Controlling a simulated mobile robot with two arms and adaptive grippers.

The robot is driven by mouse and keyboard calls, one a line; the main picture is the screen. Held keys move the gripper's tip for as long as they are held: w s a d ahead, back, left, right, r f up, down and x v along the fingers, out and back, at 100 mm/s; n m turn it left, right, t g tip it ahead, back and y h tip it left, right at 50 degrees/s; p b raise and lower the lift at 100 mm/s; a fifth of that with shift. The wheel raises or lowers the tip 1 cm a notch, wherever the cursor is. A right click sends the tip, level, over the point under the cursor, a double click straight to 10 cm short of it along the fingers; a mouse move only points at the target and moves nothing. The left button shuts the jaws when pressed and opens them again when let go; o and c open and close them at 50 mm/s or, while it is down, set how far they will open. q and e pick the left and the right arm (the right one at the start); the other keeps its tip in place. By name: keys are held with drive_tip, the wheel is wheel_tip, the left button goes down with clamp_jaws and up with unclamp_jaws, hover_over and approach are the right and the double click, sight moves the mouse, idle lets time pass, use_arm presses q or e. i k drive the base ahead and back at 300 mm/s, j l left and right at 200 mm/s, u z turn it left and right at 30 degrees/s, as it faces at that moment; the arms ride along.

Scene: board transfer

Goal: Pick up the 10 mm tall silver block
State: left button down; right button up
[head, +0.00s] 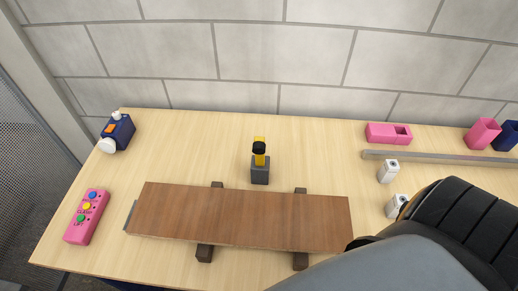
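Two small silver-white blocks stand on the right part of the table, each with a dark round mark. The farther block (388,171) stands clear. The nearer block (397,206) is partly covered on its right by dark parts beside my arm. I cannot tell from this view which one is 10 mm tall. My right arm, grey and black, fills the lower right corner. No fingertips of my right gripper can be made out. My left gripper is not in view.
A brown board (240,217) lies across two dark supports. Behind it stands a grey block (260,174) with a yellow-and-black piece. A long silver bar (440,160), pink holder (389,133), pink control box (87,217) and blue device (117,131) are around. The table's back middle is mostly clear.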

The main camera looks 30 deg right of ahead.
sight(390, 167)
drive_tip(key=z, duration=2.2)
